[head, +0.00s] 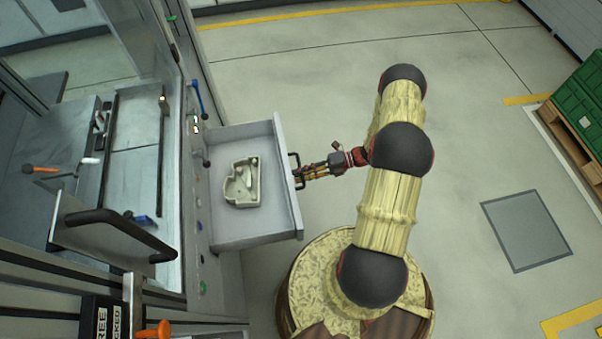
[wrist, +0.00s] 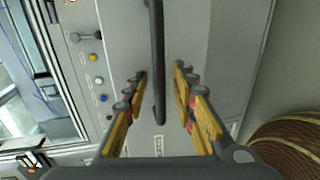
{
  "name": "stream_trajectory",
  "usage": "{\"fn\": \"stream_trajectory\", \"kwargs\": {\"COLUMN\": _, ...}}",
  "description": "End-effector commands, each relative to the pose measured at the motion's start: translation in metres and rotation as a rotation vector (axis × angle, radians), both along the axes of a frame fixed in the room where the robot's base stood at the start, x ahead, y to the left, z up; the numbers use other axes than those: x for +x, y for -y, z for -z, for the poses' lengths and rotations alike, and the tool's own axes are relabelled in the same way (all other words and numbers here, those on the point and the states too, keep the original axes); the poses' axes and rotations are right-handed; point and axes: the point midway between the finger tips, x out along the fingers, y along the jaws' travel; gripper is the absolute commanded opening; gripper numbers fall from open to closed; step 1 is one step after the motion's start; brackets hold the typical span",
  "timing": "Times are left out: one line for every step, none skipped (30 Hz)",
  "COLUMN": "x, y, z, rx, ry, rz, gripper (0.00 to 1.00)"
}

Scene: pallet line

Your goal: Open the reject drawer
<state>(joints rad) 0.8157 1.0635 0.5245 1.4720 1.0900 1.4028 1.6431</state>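The reject drawer (head: 286,190) stands pulled out from the machine in the head view, its inside visible from above. A pale cast part (head: 241,183) lies in it. The dark bar handle (head: 293,161) is on the drawer's front face; it also shows in the wrist view (wrist: 157,45). My gripper (head: 298,174) is at the handle. In the wrist view my gripper (wrist: 160,72) has its fingers apart, one on each side of the bar, with a gap visible on both sides. Contact deeper in is not clear.
The machine's panel (wrist: 88,70) with buttons is left of the drawer front. A worktop with a black-handled panel (head: 120,230) and tools lies further left. Green crates (head: 580,100) on a pallet stand far right. The floor right of my arm is clear.

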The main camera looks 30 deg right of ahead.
Motion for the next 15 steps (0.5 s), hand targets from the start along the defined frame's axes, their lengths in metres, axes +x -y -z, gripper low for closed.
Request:
{"fn": "stream_trajectory", "kwargs": {"x": 0.0, "y": 0.0, "z": 0.0, "rx": 0.0, "ry": 0.0, "rz": 0.0, "gripper": 0.27}}
{"fn": "stream_trajectory", "kwargs": {"x": 0.0, "y": 0.0, "z": 0.0, "rx": 0.0, "ry": 0.0, "rz": 0.0, "gripper": 0.27}}
{"fn": "stream_trajectory", "kwargs": {"x": 0.0, "y": 0.001, "z": 0.0, "rx": 0.0, "ry": 0.0, "rz": 0.0, "gripper": 0.27}}
{"fn": "stream_trajectory", "kwargs": {"x": 0.0, "y": 0.002, "z": -0.001, "rx": 0.0, "ry": 0.0, "rz": 0.001, "gripper": 0.27}}
{"fn": "stream_trajectory", "kwargs": {"x": -0.001, "y": 0.004, "z": -0.001, "rx": 0.0, "ry": 0.001, "rz": 0.002, "gripper": 0.27}}
{"fn": "stream_trajectory", "kwargs": {"x": -0.002, "y": 0.007, "z": -0.002, "rx": 0.0, "ry": 0.001, "rz": 0.002, "gripper": 0.27}}
{"fn": "stream_trajectory", "kwargs": {"x": -0.003, "y": 0.01, "z": -0.002, "rx": -0.001, "ry": 0.002, "rz": 0.002, "gripper": 0.27}}
{"fn": "stream_trajectory", "kwargs": {"x": -0.004, "y": 0.014, "z": -0.003, "rx": -0.001, "ry": 0.002, "rz": 0.002, "gripper": 0.27}}
{"fn": "stream_trajectory", "kwargs": {"x": -0.006, "y": 0.02, "z": -0.004, "rx": -0.001, "ry": 0.002, "rz": 0.003, "gripper": 0.27}}
{"fn": "stream_trajectory", "kwargs": {"x": -0.008, "y": 0.025, "z": -0.005, "rx": -0.001, "ry": 0.003, "rz": 0.004, "gripper": 0.27}}
{"fn": "stream_trajectory", "kwargs": {"x": -0.01, "y": 0.03, "z": -0.007, "rx": -0.002, "ry": 0.002, "rz": 0.004, "gripper": 0.27}}
{"fn": "stream_trajectory", "kwargs": {"x": -0.012, "y": 0.038, "z": -0.008, "rx": -0.002, "ry": 0.002, "rz": 0.004, "gripper": 0.27}}
{"fn": "stream_trajectory", "kwargs": {"x": -0.015, "y": 0.044, "z": -0.009, "rx": -0.002, "ry": 0.002, "rz": 0.004, "gripper": 0.27}}
{"fn": "stream_trajectory", "kwargs": {"x": -0.017, "y": 0.05, "z": -0.01, "rx": -0.002, "ry": 0.002, "rz": 0.004, "gripper": 0.27}}
{"fn": "stream_trajectory", "kwargs": {"x": -0.02, "y": 0.057, "z": -0.012, "rx": -0.002, "ry": 0.002, "rz": 0.005, "gripper": 0.27}}
